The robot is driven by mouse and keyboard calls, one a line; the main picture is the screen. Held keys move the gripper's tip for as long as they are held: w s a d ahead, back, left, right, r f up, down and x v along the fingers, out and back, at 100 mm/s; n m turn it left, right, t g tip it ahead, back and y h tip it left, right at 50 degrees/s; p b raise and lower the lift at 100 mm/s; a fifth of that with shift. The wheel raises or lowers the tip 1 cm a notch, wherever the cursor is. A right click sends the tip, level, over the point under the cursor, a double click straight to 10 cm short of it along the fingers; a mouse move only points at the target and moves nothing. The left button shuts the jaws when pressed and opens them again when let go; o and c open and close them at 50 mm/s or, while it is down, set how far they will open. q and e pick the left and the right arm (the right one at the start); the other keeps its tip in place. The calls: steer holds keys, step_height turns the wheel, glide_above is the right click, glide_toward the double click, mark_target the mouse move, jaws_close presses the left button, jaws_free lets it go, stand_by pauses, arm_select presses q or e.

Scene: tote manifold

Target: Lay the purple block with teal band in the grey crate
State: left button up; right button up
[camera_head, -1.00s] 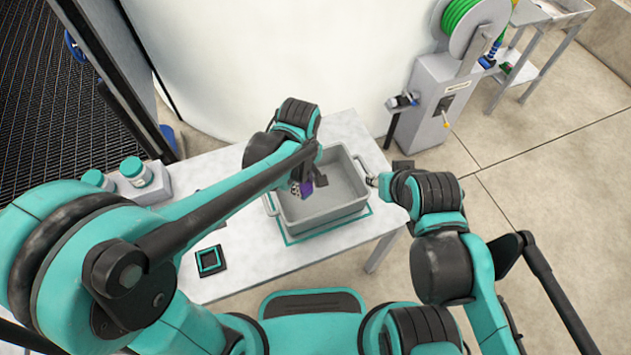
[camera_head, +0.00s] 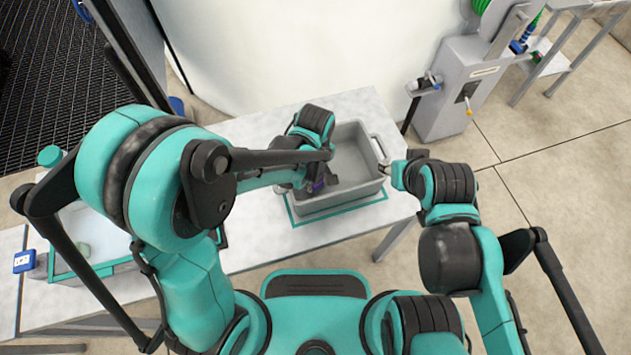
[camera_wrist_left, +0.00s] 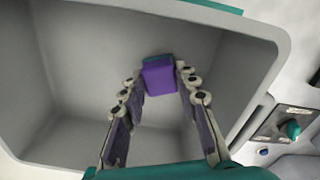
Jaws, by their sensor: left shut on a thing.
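The grey crate (camera_head: 343,200) stands on the table in the head view, and its inner walls (camera_wrist_left: 75,65) fill most of the left wrist view. My left gripper (camera_wrist_left: 159,76) is shut on the purple block (camera_wrist_left: 159,79), whose teal band shows at its far end. The gripper and block are inside the crate's opening; I cannot tell if the block touches the floor. In the head view the block (camera_head: 318,187) is partly hidden by my left arm. My right gripper (camera_head: 383,169) is at the crate's right handle; its jaws are too small to read.
A teal outline (camera_head: 372,198) surrounds the crate's base on the white table (camera_head: 262,125). At the left a teal-rimmed tray (camera_head: 75,270) and a blue-fronted box (camera_head: 24,261) sit partly behind my left arm. A grey machine (camera_head: 455,95) stands behind at the right.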

arm_select(q)
steer(key=shift+f, duration=0.4)
steer(key=shift+f, duration=0.2)
steer(key=o, duration=1.1)
steer(key=shift+o, duration=0.2)
steer(key=shift+r, duration=0.15)
